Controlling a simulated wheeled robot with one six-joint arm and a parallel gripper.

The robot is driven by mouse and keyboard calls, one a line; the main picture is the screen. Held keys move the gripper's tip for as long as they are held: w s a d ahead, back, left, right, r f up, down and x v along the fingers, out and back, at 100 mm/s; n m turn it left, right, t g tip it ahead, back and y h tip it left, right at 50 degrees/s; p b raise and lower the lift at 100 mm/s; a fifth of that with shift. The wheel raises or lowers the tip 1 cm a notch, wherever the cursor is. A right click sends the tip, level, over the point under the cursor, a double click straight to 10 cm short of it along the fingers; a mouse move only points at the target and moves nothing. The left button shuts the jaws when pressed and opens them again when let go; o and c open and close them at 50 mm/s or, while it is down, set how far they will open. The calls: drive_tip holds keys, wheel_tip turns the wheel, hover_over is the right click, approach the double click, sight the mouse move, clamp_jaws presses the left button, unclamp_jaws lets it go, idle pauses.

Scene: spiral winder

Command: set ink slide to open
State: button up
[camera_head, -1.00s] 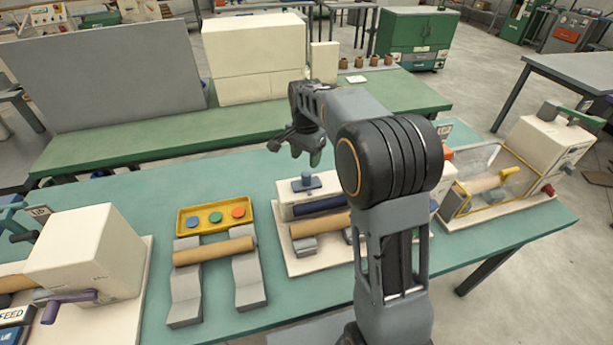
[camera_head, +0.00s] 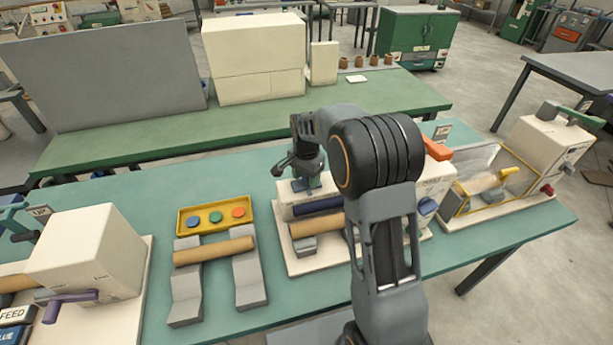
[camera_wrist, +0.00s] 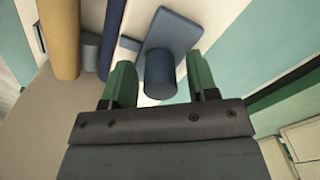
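The ink slide is a blue plate with a round upright knob. In the wrist view the plate (camera_wrist: 176,32) lies on a cream surface, with the knob (camera_wrist: 160,75) near its lower end. My gripper (camera_wrist: 161,80) is open. Its two green fingers stand on either side of the knob, with a narrow gap showing on each side. In the head view my gripper (camera_head: 307,184) is low over the cream-coloured unit (camera_head: 290,213) in the middle of the teal table and hides most of the slide. Fingertip height against the knob cannot be told exactly.
A dark blue roller (camera_head: 318,206) and a tan roller (camera_head: 303,228) lie in front of the slide. To the left are a yellow tray (camera_head: 183,228) with coloured discs and a tan roll (camera_head: 213,250) on grey supports. An orange lever (camera_head: 438,150) stands right of my arm.

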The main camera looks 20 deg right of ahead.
clamp_jaws()
drive_tip(key=shift+d, duration=0.1)
